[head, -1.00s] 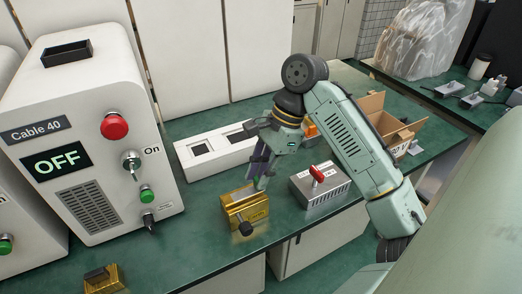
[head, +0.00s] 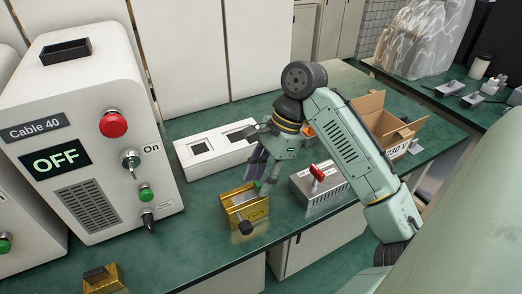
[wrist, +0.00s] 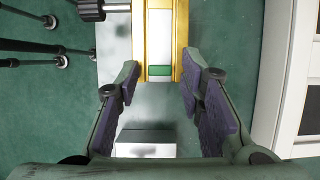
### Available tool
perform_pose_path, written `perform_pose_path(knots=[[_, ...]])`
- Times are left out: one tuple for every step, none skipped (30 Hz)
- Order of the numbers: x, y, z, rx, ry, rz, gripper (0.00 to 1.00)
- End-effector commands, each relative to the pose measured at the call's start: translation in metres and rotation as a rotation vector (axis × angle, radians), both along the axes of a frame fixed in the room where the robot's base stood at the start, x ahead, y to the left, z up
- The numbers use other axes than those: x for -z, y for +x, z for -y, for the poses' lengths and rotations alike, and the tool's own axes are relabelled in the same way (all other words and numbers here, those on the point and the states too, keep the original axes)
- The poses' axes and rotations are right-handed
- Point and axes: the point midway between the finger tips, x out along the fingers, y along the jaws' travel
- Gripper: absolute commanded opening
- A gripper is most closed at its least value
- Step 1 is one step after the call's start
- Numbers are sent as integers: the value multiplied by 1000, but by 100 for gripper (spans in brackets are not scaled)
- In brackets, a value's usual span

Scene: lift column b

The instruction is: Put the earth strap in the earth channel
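The gold earth channel (head: 245,213) stands on the green bench, with a black knob on its front side. In the wrist view the channel (wrist: 181,32) has two gold walls. A pale strip with a green end, which looks like the earth strap (wrist: 160,40), lies between them. I cannot tell how deep it sits. My gripper (head: 262,178) is just above the right end of the channel. In the wrist view its fingers (wrist: 163,80) are apart, one on each side of the strap's green end, with visible gaps and nothing held.
A grey metal box with a red handle (head: 320,187) stands right of the channel. A white housing with dark openings (head: 205,158) lies behind. A large white machine reading OFF (head: 75,130) stands left. An open cardboard box (head: 385,125) is at the back right.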

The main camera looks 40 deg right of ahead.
Motion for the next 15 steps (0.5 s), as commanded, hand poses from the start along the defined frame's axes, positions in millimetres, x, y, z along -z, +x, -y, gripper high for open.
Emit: perform_pose_path(knots=[[0,0,0,0,0,0,40],[0,0,0,0,0,0,41],[0,0,0,0,0,0,41],[0,0,0,0,0,0,41],[0,0,0,0,0,0,41],[0,0,0,0,0,0,41],[0,0,0,0,0,0,41],[0,0,0,0,0,0,41],[0,0,0,0,0,0,41],[-1,0,0,0,0,0,41],[-1,0,1,0,-1,0,41],[-3,0,2,1,-1,-1,41],[-6,-1,3,1,-2,-1,41],[-9,-1,4,1,-3,-1,41],[-14,-1,6,2,-3,-1,41]])
